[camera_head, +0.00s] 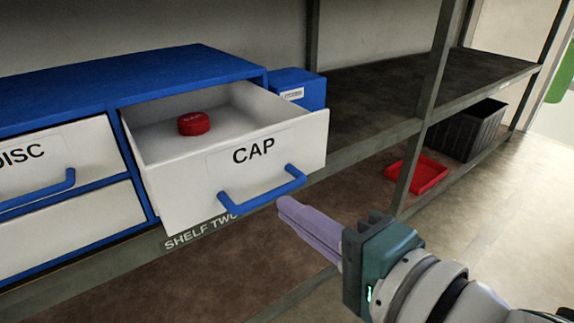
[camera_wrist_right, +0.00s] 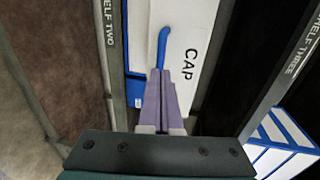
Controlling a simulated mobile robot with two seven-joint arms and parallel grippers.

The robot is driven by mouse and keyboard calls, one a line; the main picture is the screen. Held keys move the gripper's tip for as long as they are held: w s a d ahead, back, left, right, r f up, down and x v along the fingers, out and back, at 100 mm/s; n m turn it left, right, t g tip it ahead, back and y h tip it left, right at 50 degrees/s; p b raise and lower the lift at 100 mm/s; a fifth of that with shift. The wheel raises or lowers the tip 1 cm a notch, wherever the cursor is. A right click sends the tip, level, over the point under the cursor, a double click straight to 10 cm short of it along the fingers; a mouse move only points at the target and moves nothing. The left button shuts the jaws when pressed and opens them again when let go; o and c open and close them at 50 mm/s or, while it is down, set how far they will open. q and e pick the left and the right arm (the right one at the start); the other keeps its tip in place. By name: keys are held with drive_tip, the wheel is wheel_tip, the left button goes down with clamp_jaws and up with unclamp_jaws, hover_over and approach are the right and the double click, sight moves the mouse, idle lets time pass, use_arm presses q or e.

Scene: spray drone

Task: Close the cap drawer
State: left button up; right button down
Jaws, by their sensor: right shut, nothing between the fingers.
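The cap drawer (camera_head: 235,165) is a white drawer marked "CAP" with a blue handle (camera_head: 262,190). In the head view it is pulled out of the blue cabinet (camera_head: 160,77). A red cap (camera_head: 194,123) lies inside it. My right gripper (camera_head: 282,206) is shut and empty, with its purple fingers just in front of and below the handle. In the right wrist view the fingers (camera_wrist_right: 160,75) point at the drawer front (camera_wrist_right: 185,50), close to the end of the handle (camera_wrist_right: 163,45). I cannot tell whether they touch it. My left gripper is not in view.
The "DISC" drawer (camera_head: 60,160) is shut at the left. A small blue box (camera_head: 300,88) stands right of the cabinet. A red tray (camera_head: 415,176) and a black crate (camera_head: 468,130) sit on a lower shelf. A metal shelf post (camera_head: 425,110) stands at the right.

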drive_tip(key=shift+x, duration=0.95)
drive_tip(key=shift+w, duration=0.1)
drive_tip(key=shift+w+a+b, duration=0.2)
drive_tip(key=shift+b, duration=0.15)
drive_tip(key=b+x, duration=0.2)
drive_tip(key=x, duration=0.2)
drive_tip(key=r+b+x, duration=0.1)
drive_tip(key=b+x, duration=0.1)
drive_tip(key=x, duration=0.1)
drive_tip(key=b+x, duration=0.2)
drive_tip(key=x, duration=0.2)
drive_tip(key=shift+w+a+r, duration=0.2)
drive_tip(key=shift+w+a, duration=0.1)
drive_tip(key=w+a+b, duration=0.2)
drive_tip(key=w, duration=0.1)
drive_tip(key=w+a+b, duration=0.1)
drive_tip(key=shift+w+a+r, duration=0.1)
drive_tip(key=shift+w+r, duration=0.15)
drive_tip(key=shift+f, duration=0.1)
drive_tip(key=shift+s, duration=0.1)
